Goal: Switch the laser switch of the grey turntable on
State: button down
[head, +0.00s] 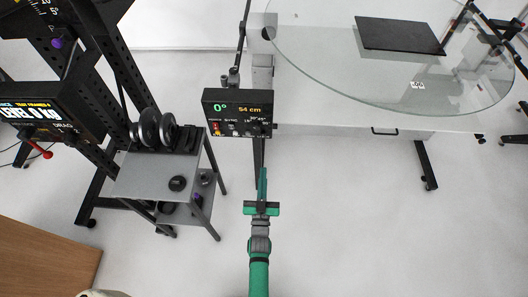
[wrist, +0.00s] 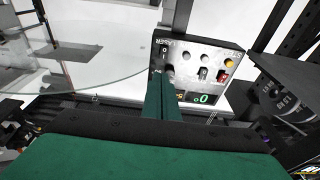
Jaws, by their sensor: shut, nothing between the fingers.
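The grey turntable's dark control box (head: 238,112) stands upright in the middle of the head view, its display reading 0° and 54 cm. It appears upside down in the wrist view (wrist: 188,58), with a LASER label near its left edge. My gripper (head: 263,171) is shut and empty, pointing at the box from the front. In the wrist view the green fingertips (wrist: 163,74) overlap the panel by the laser label; whether they touch it cannot be told.
A large glass disc (head: 330,62) lies behind and right of the box, bearing a black mat (head: 400,35). A small grey cart (head: 150,176) with black weights stands left. A dark perforated rack (head: 112,60) is at far left. The floor before the box is clear.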

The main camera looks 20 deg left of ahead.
send_near(266, 134)
jog(key=a+r+x, duration=0.1)
jog(key=x, duration=0.3)
jog(key=shift+w+d, duration=0.1)
jog(key=shift+w, duration=0.7)
jog(key=shift+r, duration=0.1)
jog(key=shift+w+r, duration=0.1)
jog(key=shift+w, duration=0.1)
jog(key=shift+s+d, duration=0.1)
jog(key=shift+s, duration=0.05)
jog(key=s+d+r, duration=0.3)
jog(key=s, duration=1)
jog(key=shift+d, duration=0.25)
